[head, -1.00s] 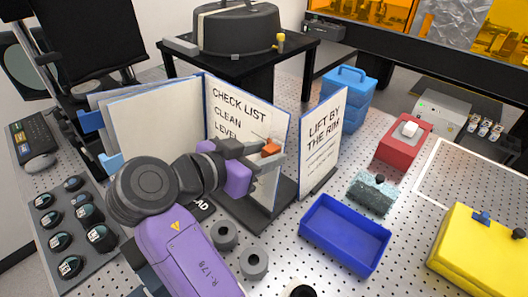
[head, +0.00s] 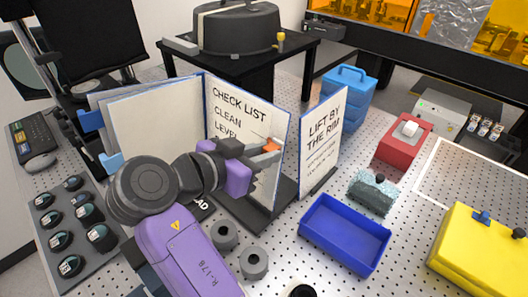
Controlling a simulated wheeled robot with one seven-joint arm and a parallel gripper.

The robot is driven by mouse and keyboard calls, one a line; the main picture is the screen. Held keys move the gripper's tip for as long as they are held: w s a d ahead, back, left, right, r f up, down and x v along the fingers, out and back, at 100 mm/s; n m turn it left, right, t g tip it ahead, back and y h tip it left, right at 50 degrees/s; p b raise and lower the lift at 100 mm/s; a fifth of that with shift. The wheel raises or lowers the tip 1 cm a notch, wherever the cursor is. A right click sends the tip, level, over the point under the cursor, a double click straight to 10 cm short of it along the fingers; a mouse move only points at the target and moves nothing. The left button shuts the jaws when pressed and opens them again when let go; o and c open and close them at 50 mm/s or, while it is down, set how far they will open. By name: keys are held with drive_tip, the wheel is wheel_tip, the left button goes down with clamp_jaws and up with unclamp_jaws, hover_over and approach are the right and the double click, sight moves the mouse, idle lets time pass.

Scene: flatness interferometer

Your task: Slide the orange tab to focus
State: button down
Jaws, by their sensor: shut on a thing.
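The orange tab (head: 271,145) is small and shows in front of the right-hand page of the standing check list binder (head: 252,112). My gripper (head: 266,152) reaches it from the left, with its grey fingers shut on the tab. The fingers hide part of the tab. Whatever the tab slides along is hidden behind my gripper and the page.
A "LIFT BY THE RIM" sign (head: 321,140) stands just right of the tab. An empty blue tray (head: 345,233) and grey rings (head: 254,262) lie in front. A dark rack of round parts (head: 73,228) is at left.

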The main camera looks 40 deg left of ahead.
sight(271, 180)
drive_tip(key=shift+f, duration=0.1)
idle(0.6)
drive_tip(key=f+b, duration=0.2)
drive_tip(key=f, duration=0.1)
drive_tip(key=s+f+b, duration=0.1)
drive_tip(key=f+b, duration=0.1)
drive_tip(key=f, duration=0.1)
drive_tip(key=f+b, duration=0.2)
drive_tip(key=f, duration=0.1)
drive_tip(key=shift+s+a, duration=0.1)
drive_tip(key=shift+s, duration=0.05)
drive_tip(key=shift+r, duration=0.1)
drive_tip(key=c, duration=1.2)
unclamp_jaws()
drive_tip(key=shift+c, duration=0.2)
drive_tip(key=shift+r, duration=0.2)
wheel_tip(271, 180, up, 20)
drive_tip(key=b, duration=0.2)
drive_tip(key=shift+f, duration=0.15)
